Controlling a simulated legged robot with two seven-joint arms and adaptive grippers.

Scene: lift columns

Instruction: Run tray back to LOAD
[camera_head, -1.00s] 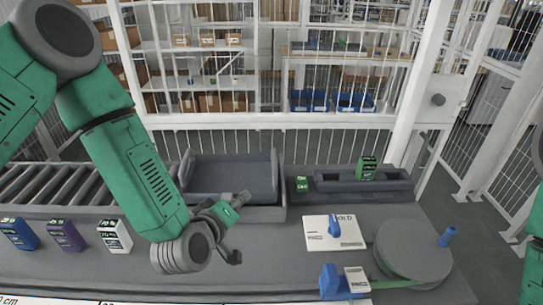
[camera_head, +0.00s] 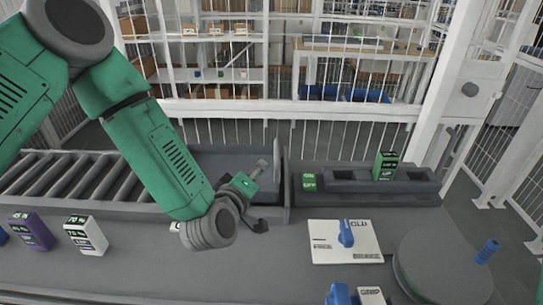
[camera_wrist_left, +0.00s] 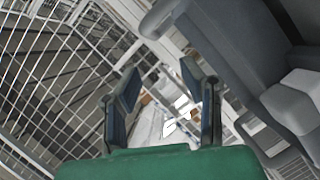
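The grey tray (camera_head: 230,160) stands at the right end of the roller conveyor, with a raised wall at its right side. My left arm hides its front left part. My left gripper (camera_head: 262,195) is open and empty, over the front right part of the tray in the head view. I cannot tell whether it touches the tray. In the left wrist view, its two fingers (camera_wrist_left: 160,85) stand apart with only background between them. A large grey surface, probably the tray (camera_wrist_left: 225,60), fills the right of that view.
Roller conveyor (camera_head: 65,180) lies left. A dark slotted block (camera_head: 345,185) with green labelled pieces stands right of the tray. Fence behind.

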